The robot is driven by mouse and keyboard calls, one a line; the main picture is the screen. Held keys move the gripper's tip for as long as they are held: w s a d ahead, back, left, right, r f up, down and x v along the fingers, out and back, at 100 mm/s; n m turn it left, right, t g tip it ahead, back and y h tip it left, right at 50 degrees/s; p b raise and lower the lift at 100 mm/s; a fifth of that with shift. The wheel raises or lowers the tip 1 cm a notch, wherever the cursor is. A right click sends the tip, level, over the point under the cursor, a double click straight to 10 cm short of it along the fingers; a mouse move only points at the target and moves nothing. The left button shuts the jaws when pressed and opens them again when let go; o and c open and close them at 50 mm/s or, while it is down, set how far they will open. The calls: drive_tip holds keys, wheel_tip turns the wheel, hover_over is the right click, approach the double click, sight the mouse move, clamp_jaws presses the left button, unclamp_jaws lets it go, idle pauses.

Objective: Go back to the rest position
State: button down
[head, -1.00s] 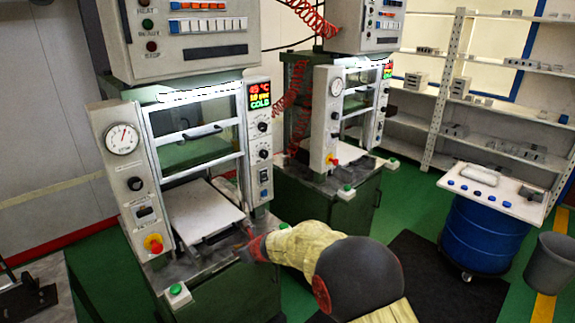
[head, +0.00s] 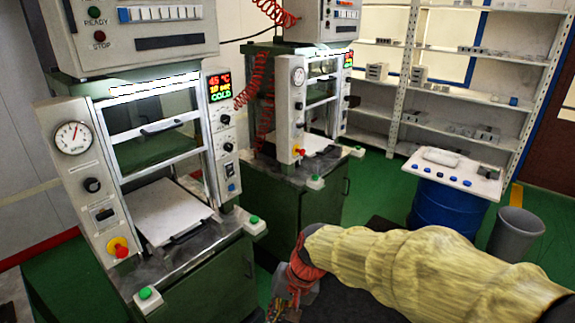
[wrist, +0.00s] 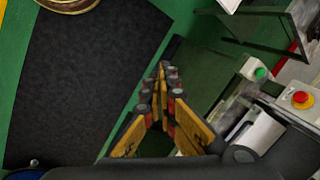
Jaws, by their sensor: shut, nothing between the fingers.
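My gripper (wrist: 162,75) shows in the wrist view with its yellow and dark fingers closed together at the tips, with nothing between them. In the head view my gripper (head: 284,306) hangs low at the bottom edge, partly cut off, in front of and to the right of the near press (head: 150,200). My arm, in a yellow sleeve, reaches in from the lower right. The near press has a pale plate (head: 168,210) on its bed, and its display reads COLD. In the wrist view the gripper is above the floor, beside a dark mat (wrist: 85,75).
A second press (head: 300,150) stands behind the first. A blue drum (head: 447,209) with a white top (head: 452,172) carries small blue pieces. A grey bin (head: 516,235) stands beside it. Shelves (head: 455,90) line the back wall. Green buttons (head: 149,293) sit on the press's front corners.

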drive_tip(key=s+d+r+t+h+b, duration=0.1)
drive_tip(key=s+d+r, duration=0.1)
drive_tip(key=s+d, duration=0.2)
drive_tip(key=s+d+r+t+h+b, duration=0.1)
drive_tip(key=s+d+r+t, duration=0.1)
drive_tip(key=d, duration=0.8)
drive_tip(key=s+d+r+n+t+h+b, duration=0.1)
drive_tip(key=s+d+r+t+h+b, duration=0.1)
drive_tip(key=s+d, duration=0.3)
drive_tip(key=d+r, duration=0.1)
drive_tip(key=d, duration=0.2)
drive_tip(key=shift+s+r, duration=0.3)
drive_tip(key=shift+s, duration=0.05)
